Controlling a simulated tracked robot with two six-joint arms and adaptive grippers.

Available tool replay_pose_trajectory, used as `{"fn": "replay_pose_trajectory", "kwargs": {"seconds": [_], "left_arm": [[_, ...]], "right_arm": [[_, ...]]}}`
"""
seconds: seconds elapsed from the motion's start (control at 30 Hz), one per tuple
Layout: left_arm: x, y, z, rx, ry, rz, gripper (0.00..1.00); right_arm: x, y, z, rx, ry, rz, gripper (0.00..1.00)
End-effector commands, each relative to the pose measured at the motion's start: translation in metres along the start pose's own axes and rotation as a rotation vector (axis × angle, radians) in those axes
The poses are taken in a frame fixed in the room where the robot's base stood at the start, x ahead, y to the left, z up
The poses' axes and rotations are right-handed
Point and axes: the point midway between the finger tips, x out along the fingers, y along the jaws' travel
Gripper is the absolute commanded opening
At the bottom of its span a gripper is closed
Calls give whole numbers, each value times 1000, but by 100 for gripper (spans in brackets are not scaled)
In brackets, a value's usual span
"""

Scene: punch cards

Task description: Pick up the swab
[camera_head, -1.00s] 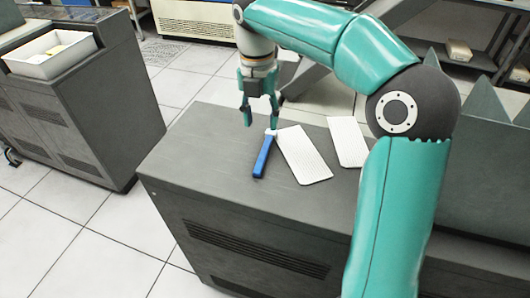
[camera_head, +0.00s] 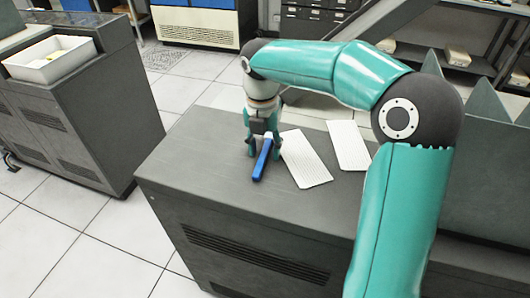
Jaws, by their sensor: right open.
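The swab (camera_head: 262,160) has a blue handle and lies on top of the dark grey cabinet (camera_head: 205,170), left of the punch cards. Its far end, white a moment ago, is now hidden behind my right gripper. My right gripper (camera_head: 263,149) points down at the cabinet top, with its fingers spread on either side of the swab's far part. It is open, and I cannot tell whether a finger touches the swab. My left gripper is not in view.
Two white punch cards lie right of the swab, the nearer one (camera_head: 306,158) close to the gripper and the other (camera_head: 348,145) farther right. A second cabinet (camera_head: 85,110) with a white tray (camera_head: 50,66) stands at the left. The cabinet top left of the swab is clear.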

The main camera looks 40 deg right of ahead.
Motion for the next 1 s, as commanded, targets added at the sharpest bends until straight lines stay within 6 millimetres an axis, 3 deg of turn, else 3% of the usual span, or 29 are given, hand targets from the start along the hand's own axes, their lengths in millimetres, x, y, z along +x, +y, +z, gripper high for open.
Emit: {"fn": "replay_pose_trajectory", "kwargs": {"seconds": [0.03, 0.3, 0.73, 1.0], "left_arm": [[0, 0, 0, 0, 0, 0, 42], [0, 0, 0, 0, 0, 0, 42], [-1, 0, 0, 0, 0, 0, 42], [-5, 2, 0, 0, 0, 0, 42]], "right_arm": [[0, 0, 0, 0, 0, 0, 43], [0, 0, 0, 0, 0, 0, 0], [-5, 0, 0, 0, 0, 0, 0], [-35, 0, 0, -1, -2, 3, 0]]}}
